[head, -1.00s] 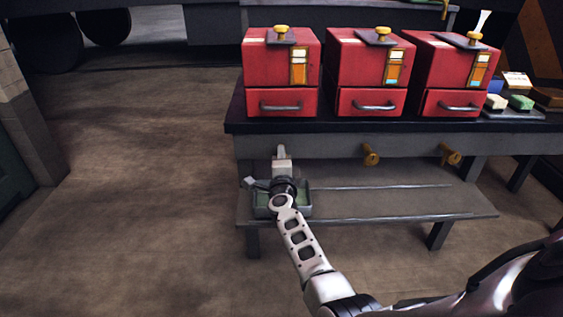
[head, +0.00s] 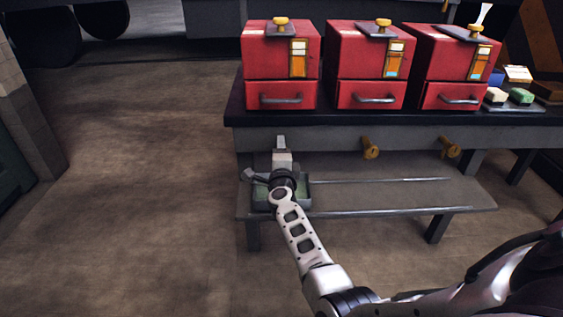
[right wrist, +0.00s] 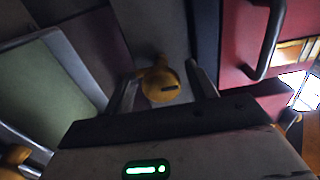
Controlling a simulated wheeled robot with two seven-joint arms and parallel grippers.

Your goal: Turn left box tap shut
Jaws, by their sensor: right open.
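The left red box (head: 272,62) stands at the left end of the bench, a yellow knob on its lid. My right gripper (head: 281,143) is at the bench's front rail below this box. In the right wrist view the brass left tap (right wrist: 158,82) sits between the two spread fingers of my right gripper (right wrist: 163,88), with a dark slot on its face. The fingers lie on either side of it; I cannot tell whether they touch it. In the head view my gripper hides this tap. My left gripper is out of view.
Two more brass taps, the middle (head: 370,147) and right (head: 449,147), stick out of the rail. A tray with a green inside (head: 262,198) sits on the low shelf (head: 400,198) under my wrist. The floor to the left is clear.

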